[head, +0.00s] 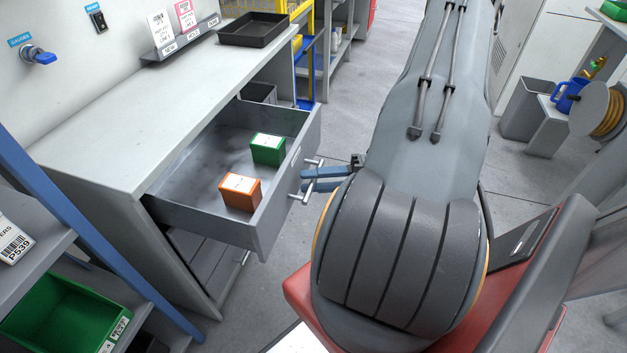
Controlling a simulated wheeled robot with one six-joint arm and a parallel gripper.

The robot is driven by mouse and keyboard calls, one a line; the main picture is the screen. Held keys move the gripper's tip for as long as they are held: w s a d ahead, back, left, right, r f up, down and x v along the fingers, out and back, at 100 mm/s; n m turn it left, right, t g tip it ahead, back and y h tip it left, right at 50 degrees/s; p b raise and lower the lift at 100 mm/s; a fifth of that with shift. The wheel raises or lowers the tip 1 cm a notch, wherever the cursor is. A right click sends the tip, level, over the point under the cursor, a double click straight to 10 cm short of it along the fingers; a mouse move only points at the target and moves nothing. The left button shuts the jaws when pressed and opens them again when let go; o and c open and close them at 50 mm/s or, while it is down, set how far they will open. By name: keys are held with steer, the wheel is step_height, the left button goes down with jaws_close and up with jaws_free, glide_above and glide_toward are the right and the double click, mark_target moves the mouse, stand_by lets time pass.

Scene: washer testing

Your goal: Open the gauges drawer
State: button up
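A grey drawer (190,213) under the workbench is pulled well out. The drawer front's label is too oblique to read. My arm covers the area right of the handle.
The bench top (140,110) is mostly clear, with a black tray (253,29) at its far end. A shelf with a green bin (62,312) stands at the lower left. Open floor (345,110) lies beyond the drawer.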

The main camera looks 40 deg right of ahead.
steer(key=b+v, duration=0.1)
steer(key=v, duration=0.6)
steer(key=shift+s+d, duration=0.25)
steer(key=shift+d, duration=0.05)
stand_by(0.3)
